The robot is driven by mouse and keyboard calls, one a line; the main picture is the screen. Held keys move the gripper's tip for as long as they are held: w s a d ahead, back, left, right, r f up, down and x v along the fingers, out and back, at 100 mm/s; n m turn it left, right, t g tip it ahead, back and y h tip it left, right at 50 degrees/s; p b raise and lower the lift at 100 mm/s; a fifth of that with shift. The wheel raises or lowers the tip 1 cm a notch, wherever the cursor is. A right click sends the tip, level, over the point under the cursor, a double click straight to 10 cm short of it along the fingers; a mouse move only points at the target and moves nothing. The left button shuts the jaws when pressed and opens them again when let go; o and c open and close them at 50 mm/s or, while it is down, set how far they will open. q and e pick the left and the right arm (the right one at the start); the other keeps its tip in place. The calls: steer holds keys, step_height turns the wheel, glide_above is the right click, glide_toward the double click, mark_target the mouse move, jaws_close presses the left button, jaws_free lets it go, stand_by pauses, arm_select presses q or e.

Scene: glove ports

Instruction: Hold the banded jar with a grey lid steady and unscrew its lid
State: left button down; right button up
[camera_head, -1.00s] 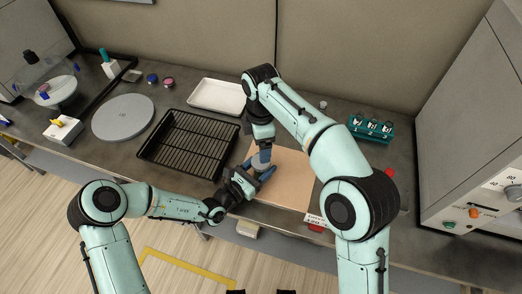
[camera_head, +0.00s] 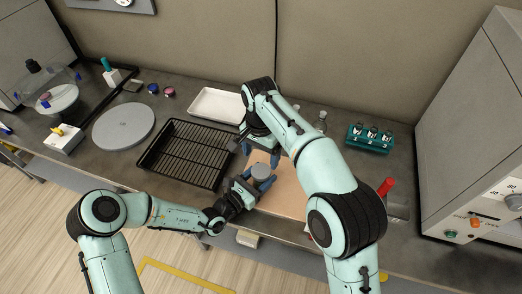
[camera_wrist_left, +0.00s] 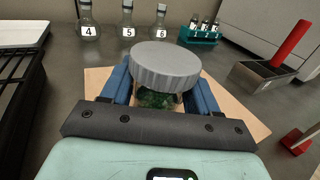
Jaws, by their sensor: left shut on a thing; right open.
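The jar (camera_wrist_left: 155,98) stands on the tan board (camera_head: 289,193), its body mostly hidden; green shows below the lid in the left wrist view. Its ribbed grey lid (camera_head: 262,171) sits over its top and shows large in the left wrist view (camera_wrist_left: 165,66). I cannot tell how tightly it is seated. My left gripper (camera_head: 256,183) is shut on the jar from the front left, its blue fingers on either side below the lid (camera_wrist_left: 160,95). My right gripper (camera_head: 261,155) is open just behind and above the lid, with nothing between its fingers.
A black wire rack (camera_head: 188,153) lies left of the board, with a white tray (camera_head: 216,104) behind. A teal vial rack (camera_head: 369,138) stands at the back right. Numbered flasks (camera_wrist_left: 128,24) stand behind the board. A red-handled tool (camera_wrist_left: 291,41) stands in a grey holder at the right.

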mark_target(261, 170)
steer(key=m, duration=1.1)
steer(key=shift+r+m, duration=0.1)
steer(key=shift+m, duration=0.2)
steer(key=m, duration=0.6)
steer(key=shift+r+m, duration=0.15)
steer(key=shift+m, duration=0.25)
steer(key=m, duration=0.5)
steer(key=shift+w+r, duration=0.1)
steer(key=shift+r, duration=0.05)
steer(key=shift+f+m, duration=0.4)
steer(key=shift+f, duration=3.65)
